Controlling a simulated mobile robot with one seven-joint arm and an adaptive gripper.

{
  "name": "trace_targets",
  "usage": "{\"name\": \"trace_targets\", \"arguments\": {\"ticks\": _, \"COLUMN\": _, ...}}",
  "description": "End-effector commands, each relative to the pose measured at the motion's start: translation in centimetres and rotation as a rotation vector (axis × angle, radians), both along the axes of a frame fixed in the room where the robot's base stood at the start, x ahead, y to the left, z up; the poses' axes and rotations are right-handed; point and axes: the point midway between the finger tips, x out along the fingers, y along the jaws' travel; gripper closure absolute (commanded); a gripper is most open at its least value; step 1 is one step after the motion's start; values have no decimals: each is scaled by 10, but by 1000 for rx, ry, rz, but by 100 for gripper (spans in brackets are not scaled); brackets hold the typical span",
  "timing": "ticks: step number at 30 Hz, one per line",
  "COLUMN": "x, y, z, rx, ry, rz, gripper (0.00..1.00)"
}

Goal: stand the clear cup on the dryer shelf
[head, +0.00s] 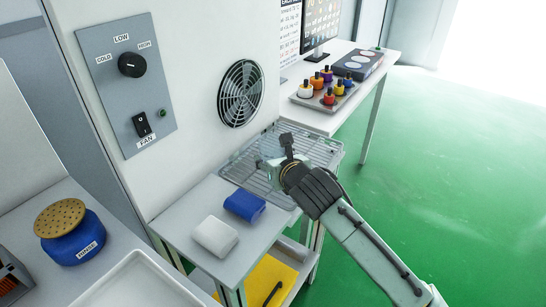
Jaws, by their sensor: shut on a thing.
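The dryer shelf, a wire rack (322,150), sticks out below the round fan grille. My gripper (282,172) is over the rack, seen from behind, and my wrist hides most of its fingers. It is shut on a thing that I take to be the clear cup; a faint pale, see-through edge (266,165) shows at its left. The cup's outline, its tilt and whether its base touches the wires cannot be told.
A blue block (244,206) and a white block (214,236) lie on the small table in front of the rack. A blue rinse jar (75,240) stands at left. A tray of several coloured bottles (325,88) stands on the back table. The rack's right part is bare.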

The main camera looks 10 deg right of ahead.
Motion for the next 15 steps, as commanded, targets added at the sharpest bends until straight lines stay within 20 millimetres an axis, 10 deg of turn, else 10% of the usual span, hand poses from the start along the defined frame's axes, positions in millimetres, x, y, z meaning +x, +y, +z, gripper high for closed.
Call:
{"name": "trace_targets", "arguments": {"ticks": 6, "x": 0, "y": 0, "z": -5, "rx": 0, "ry": 0, "rz": 0, "gripper": 81}}
{"name": "trace_targets", "arguments": {"ticks": 7, "x": 0, "y": 0, "z": -4, "rx": 0, "ry": 0, "rz": 0, "gripper": 49}}
{"name": "trace_targets", "arguments": {"ticks": 15, "x": 0, "y": 0, "z": -3, "rx": 1, "ry": 0, "rz": 0, "gripper": 31}}
